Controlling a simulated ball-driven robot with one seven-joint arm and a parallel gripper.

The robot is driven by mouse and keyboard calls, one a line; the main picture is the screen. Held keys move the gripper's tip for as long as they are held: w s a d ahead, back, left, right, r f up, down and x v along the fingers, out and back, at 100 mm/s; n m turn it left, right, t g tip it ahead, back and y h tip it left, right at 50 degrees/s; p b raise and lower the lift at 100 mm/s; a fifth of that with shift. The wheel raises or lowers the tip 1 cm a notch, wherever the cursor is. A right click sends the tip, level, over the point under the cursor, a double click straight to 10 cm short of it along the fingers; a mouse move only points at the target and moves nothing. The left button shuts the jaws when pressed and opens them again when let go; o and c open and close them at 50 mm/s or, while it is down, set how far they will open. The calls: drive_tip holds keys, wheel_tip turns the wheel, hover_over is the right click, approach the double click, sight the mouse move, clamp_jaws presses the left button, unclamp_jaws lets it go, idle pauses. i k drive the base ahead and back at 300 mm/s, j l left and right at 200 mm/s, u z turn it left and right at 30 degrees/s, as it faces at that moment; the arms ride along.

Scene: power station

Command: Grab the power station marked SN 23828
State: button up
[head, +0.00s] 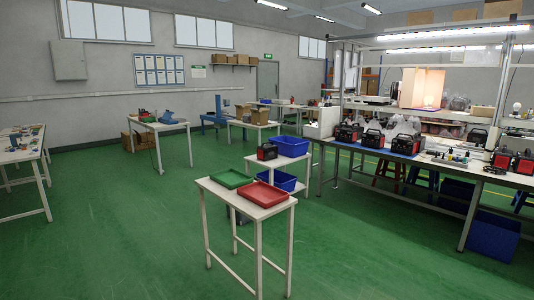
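Several black-and-red power stations stand on the long workbench (330,141) at the right. Three of them, a left one (347,132), a middle one (373,139) and a right one (406,145), stand in a row on its left part. Two more, one (502,159) and another (525,165), stand near the right edge of the picture. A single power station (267,152) stands on a small table beside a blue crate. The SN markings are too small to read, so I cannot tell which is 23828. My gripper is not in view.
A blue bin (493,235) and stools (390,171) are under the bench. Green floor (130,235) is open at left and front.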

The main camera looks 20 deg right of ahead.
sight(269, 152)
drive_tip(key=i+l+z, duration=0.4)
drive_tip(key=i, duration=0.65)
drive_tip(key=i+j+z, duration=0.1)
drive_tip(key=i+z, duration=0.3)
drive_tip(key=i, duration=0.6)
drive_tip(key=i+l+z, duration=0.1)
drive_tip(key=i+z, duration=0.2)
drive_tip(key=i, duration=0.35)
drive_tip(key=i+z, duration=0.3)
drive_tip(key=i, duration=0.4)
drive_tip(key=i+j+z, duration=0.3)
drive_tip(key=i, duration=0.35)
drive_tip(key=i+u, duration=0.3)
drive_tip(key=i, duration=0.2)
drive_tip(key=i+l+u, duration=0.1)
drive_tip(key=i+u, duration=0.15)
drive_tip(key=i, duration=0.25)
drive_tip(key=i+l+u, duration=0.3)
drive_tip(key=i, duration=0.15)
drive_tip(key=i+j+u, duration=0.25)
drive_tip(key=i+u, duration=0.6)
drive_tip(key=i, duration=0.2)
drive_tip(key=i+u, duration=0.45)
drive_tip(key=i+l, duration=0.05)
